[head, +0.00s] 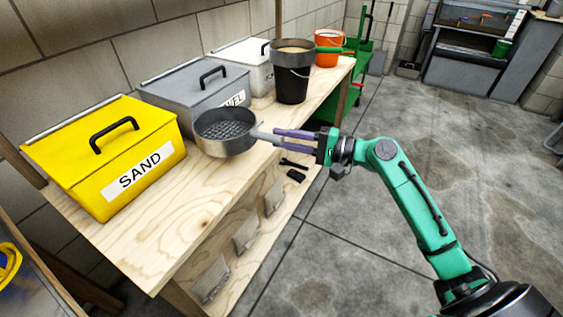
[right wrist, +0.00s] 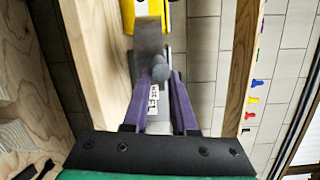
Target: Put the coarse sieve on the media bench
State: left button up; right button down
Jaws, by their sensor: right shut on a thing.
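The coarse sieve (head: 229,145) is a round grey metal pan with a perforated bottom and a straight handle (head: 264,136). It is level, at the front part of the wooden media bench (head: 165,238), between the yellow box and the black bucket. I cannot tell whether its base touches the bench top. My right gripper (head: 284,137) is shut on the handle, reaching in from the right over the bench's front edge. In the right wrist view the handle (right wrist: 160,72) lies between the purple fingers (right wrist: 158,100). My left gripper is not in view.
A yellow SAND box (head: 75,160), a grey box (head: 190,88) and a white box (head: 243,66) line the back. A black bucket (head: 292,86) with a grey pan on top and an orange bucket (head: 328,50) stand farther along. The near bench end is clear.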

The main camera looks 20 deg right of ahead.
notch_tip(320, 180, down, 7)
jog(key=b, duration=0.1)
jog(key=shift+f, duration=0.2)
jog(key=c, duration=0.7)
grip_release()
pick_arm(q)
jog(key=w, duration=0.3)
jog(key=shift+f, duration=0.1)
